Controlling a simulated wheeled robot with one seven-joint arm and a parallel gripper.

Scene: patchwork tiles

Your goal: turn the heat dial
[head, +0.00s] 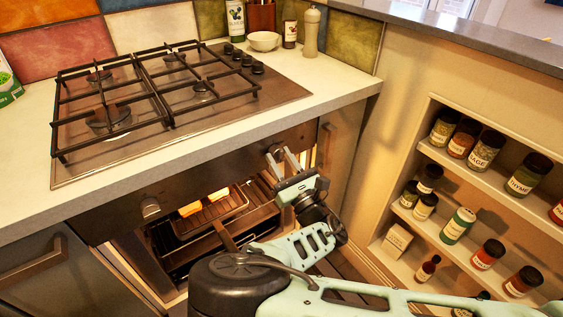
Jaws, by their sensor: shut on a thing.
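The oven control panel (195,170) is a dark strip below the counter edge. A metal dial (150,207) sits at its left end. A second dial (273,152) sits at its right end, partly hidden by my gripper. My gripper (279,161) reaches up to this right dial from below, with its two fingers around it. The fingers look shut on the dial. Which of the two dials is the heat dial cannot be read, as no markings are legible.
The open, lit oven (210,220) with racks lies below the panel, left of my gripper. A gas hob (160,95) is on the counter above. A spice shelf (480,180) with jars stands in the wall at right, beside my arm.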

